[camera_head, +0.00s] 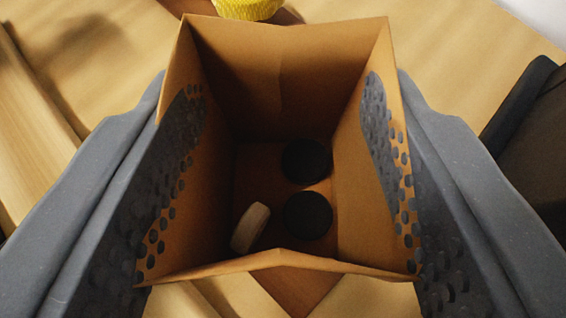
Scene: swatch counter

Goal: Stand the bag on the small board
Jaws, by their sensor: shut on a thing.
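An open brown paper bag (282,70) fills the middle of the view, seen from above into its mouth. My gripper (283,130) is shut on it, with one grey dotted finger at its left side and one at its right. Inside, on the bag's floor, lie two dark discs (307,216) and a pale, short piece (250,228). A reddish-brown flat surface (300,288), perhaps the small board, shows below the bag's near rim. The bag hides most of it. I cannot tell whether the bag touches it.
A yellow ribbed cup (248,8) stands just beyond the bag's far rim, partly cut off. A dark object (535,140) is at the right edge. A pale wooden strip (30,125) lies at the left. The light tan counter (450,50) is clear at the upper right.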

